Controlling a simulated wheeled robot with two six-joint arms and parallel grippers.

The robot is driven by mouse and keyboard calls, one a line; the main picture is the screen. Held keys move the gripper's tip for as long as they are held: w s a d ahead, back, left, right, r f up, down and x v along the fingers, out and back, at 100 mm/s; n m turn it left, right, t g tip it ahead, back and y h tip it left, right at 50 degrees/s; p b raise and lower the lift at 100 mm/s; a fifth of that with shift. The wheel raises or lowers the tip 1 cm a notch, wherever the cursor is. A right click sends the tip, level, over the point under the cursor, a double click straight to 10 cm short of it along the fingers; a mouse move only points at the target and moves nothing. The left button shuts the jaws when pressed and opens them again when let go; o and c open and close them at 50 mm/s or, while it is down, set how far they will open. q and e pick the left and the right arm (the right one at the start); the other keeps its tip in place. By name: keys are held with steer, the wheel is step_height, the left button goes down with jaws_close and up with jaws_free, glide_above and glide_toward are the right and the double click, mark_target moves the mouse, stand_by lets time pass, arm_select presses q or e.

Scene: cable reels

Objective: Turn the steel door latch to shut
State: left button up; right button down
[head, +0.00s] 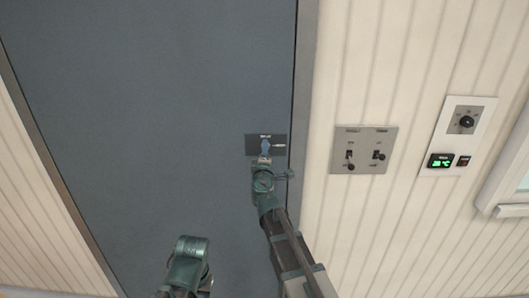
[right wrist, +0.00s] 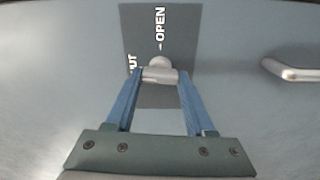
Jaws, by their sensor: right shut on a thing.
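The steel latch (right wrist: 160,72) is a small silver piece with a rounded hub, on a dark plate (right wrist: 187,18) on the door. White lettering on the plate reads OPEN above the latch in the right wrist view, with part of another word, ending in UT, to its left. My right gripper (right wrist: 160,78) is shut on the latch, one blue fingertip on each side. In the head view my right gripper (head: 265,149) covers most of the latch, so which way it points is hard to tell. My left arm shows low in the head view; its fingers are not visible.
The blue-grey door (head: 150,110) fills the left and middle. A silver handle (right wrist: 292,72) stands close to the plate. A two-switch panel (head: 363,149) and a white control panel (head: 459,136) are on the ribbed wall to the right of the door.

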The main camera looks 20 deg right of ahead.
steer(key=shift+n, duration=0.6)
steer(key=shift+c, duration=1.3)
jaws_free()
steer(key=shift+s, duration=0.1)
